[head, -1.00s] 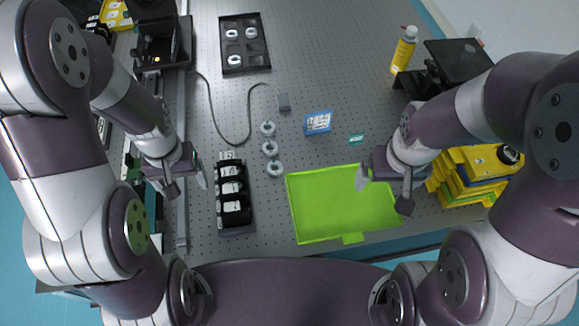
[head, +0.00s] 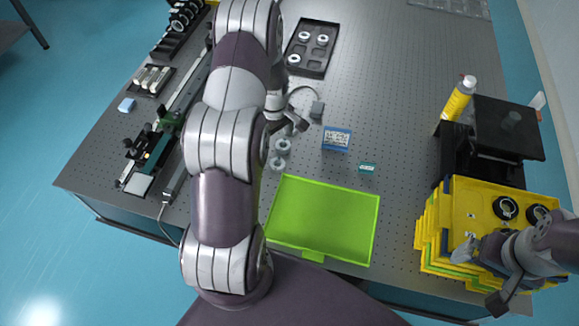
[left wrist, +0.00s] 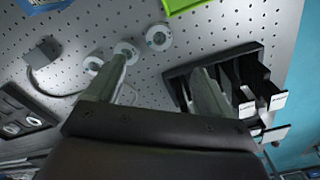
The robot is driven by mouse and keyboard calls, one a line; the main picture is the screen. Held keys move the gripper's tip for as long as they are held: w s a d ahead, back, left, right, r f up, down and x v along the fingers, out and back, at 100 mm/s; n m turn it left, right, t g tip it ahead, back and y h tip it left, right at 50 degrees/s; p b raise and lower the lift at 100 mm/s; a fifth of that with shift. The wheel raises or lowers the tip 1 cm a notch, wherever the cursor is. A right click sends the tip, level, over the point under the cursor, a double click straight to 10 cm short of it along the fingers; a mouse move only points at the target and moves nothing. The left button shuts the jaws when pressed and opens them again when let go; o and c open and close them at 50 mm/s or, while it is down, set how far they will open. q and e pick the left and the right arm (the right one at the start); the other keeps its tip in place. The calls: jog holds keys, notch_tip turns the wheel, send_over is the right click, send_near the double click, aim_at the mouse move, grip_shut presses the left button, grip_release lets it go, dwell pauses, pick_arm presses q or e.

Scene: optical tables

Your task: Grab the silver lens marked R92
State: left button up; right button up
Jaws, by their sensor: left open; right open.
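Three small silver ring-shaped lenses stand in a row on the table. In the head view I see one lens (head: 283,147) and another lens (head: 277,164) just below my left gripper (head: 289,124); the third is mostly hidden there. In the left wrist view the row shows as a left lens (left wrist: 93,66), a middle lens (left wrist: 126,50) and a right lens (left wrist: 159,37). My open left gripper (left wrist: 160,66) is above the table, its left finger overlapping the middle lens; contact cannot be told. No R92 marking is readable. My right gripper (head: 481,277) is open beside the yellow trays.
A black slotted holder (left wrist: 178,73) with white labels lies behind the right finger. Yellow stacked trays (head: 460,205) and a yellow bottle (head: 458,98) are right; a black tray (head: 311,60) is farther back.

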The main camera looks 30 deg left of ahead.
aim_at(277, 163)
pick_arm(q)
jog(key=f, duration=0.2)
jog(key=a+f+p, duration=0.1)
jog(key=shift+s+f, duration=0.2)
jog(key=shift+f, duration=0.2)
jog(key=f, duration=0.3)
jog(key=shift+w+d+p, duration=0.2)
jog(key=shift+d+p, duration=0.1)
jog(key=shift+p, duration=0.05)
jog(key=shift+d+f, duration=0.15)
jog(key=shift+f, duration=0.15)
notch_tip(277, 163, down, 5)
jog(key=shift+p, duration=1.1)
jog(key=shift+w+f, duration=0.1)
pick_arm(e)
jog(key=r, duration=0.4)
jog(key=shift+a, duration=0.3)
pick_arm(q)
jog(key=c, duration=1.1)
